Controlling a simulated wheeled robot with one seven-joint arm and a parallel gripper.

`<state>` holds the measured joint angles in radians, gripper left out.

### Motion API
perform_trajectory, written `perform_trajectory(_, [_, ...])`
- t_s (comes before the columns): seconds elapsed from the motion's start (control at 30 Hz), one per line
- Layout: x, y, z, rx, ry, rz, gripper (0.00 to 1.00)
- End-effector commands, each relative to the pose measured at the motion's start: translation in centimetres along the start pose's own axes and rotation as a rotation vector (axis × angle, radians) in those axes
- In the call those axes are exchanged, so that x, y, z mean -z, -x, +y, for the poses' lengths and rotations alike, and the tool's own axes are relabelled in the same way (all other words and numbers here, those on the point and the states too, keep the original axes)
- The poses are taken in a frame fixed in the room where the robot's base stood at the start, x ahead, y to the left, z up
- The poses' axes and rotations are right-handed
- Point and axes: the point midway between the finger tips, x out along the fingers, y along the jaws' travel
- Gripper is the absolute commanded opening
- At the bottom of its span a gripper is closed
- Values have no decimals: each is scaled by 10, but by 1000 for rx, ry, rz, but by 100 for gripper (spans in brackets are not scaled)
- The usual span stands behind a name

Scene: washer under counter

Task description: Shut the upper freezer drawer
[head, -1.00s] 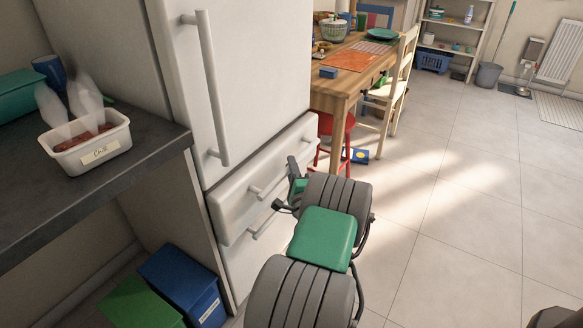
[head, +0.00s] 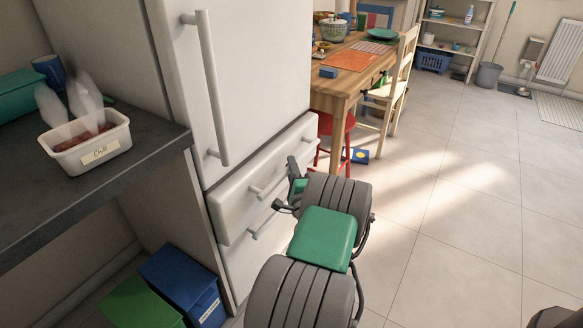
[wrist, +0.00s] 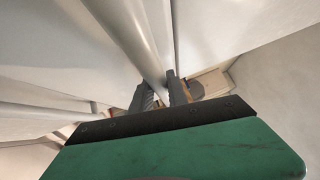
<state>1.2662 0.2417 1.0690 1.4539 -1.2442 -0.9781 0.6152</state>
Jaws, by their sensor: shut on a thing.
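The upper freezer drawer (head: 234,208) is a white front below the tall fridge door. It stands slightly proud of the front below it. Its horizontal bar handle (head: 258,191) runs toward my gripper (head: 286,186), which is at the right part of the bar. In the wrist view, the bar (wrist: 137,38) passes between the two dark fingers of my gripper (wrist: 162,92), which are shut on it. My own arm hides the right part of the drawer fronts in the head view.
The lower drawer handle (head: 262,224) lies just below. A dark counter (head: 150,155) with a labelled tub (head: 88,143) stands left, above blue (head: 180,282) and green (head: 140,303) boxes. A wooden table (head: 340,88) and red stool (head: 325,125) stand beyond. Floor at right is clear.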

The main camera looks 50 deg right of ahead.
Motion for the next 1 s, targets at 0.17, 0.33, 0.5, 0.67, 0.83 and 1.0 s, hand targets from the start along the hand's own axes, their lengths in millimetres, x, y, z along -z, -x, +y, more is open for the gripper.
perform_trajectory(0.17, [0, 0, 0, -1, 0, 0, 0])
perform_trajectory(0.33, [0, 0, 1, -1, 0, 0, 0])
perform_trajectory(0.5, [-13, -13, 1, -5, -2, -4, 0])
perform_trajectory(0.67, [-30, -29, 7, -4, -2, -3, 0])
perform_trajectory(0.83, [-32, -31, 9, -1, 0, -2, 0])
perform_trajectory(1.0, [-34, -32, 9, -1, 0, -6, 21])
